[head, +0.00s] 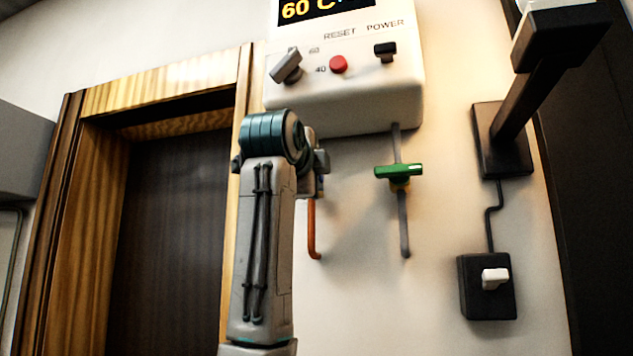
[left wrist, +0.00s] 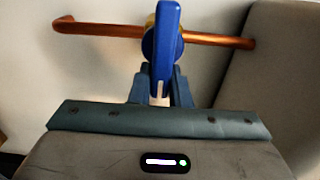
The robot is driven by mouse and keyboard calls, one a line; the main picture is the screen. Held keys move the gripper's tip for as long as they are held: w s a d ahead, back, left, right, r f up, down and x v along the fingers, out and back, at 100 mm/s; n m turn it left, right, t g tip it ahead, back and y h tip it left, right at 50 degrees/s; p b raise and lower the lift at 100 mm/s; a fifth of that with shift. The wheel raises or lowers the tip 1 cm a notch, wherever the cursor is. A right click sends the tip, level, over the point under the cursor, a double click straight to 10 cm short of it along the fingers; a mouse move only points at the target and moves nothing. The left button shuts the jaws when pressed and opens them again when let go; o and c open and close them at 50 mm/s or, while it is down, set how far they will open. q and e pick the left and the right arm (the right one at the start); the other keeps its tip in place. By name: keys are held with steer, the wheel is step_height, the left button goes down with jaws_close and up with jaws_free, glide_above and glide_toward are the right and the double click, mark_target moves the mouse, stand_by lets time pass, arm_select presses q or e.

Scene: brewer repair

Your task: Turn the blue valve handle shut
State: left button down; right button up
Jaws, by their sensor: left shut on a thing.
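The blue valve handle (left wrist: 163,45) stands between the two fingers of my left gripper (left wrist: 160,88) in the left wrist view. The fingers are shut on its near end. The handle lies across the copper pipe (left wrist: 100,29), roughly at a right angle to it. A bit of yellow valve body shows behind the handle. In the head view my left gripper (head: 318,165) is at the copper pipe (head: 312,230) under the white boiler, and my arm hides most of the handle there. My right gripper is in neither view.
The white boiler (head: 345,105) hangs above, with a knob, a red button (head: 338,64) and a black switch. A green valve handle (head: 398,171) sits on a grey pipe to the right. Further right are a black lever (head: 530,90) and a black switch box (head: 487,300). A wood-framed doorway (head: 95,200) is left.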

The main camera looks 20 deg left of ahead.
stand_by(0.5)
arm_select(q)
steer(key=c, duration=1.6)
jaws_free()
steer(key=shift+a, duration=0.1)
steer(key=shift+o, duration=1.2)
steer(key=shift+w+a, duration=0.1)
steer(key=shift+a+f, duration=0.1)
steer(key=shift+s, duration=0.3)
steer(key=s+b, duration=0.5)
steer(key=s, duration=0.5)
steer(key=shift+a, duration=0.2)
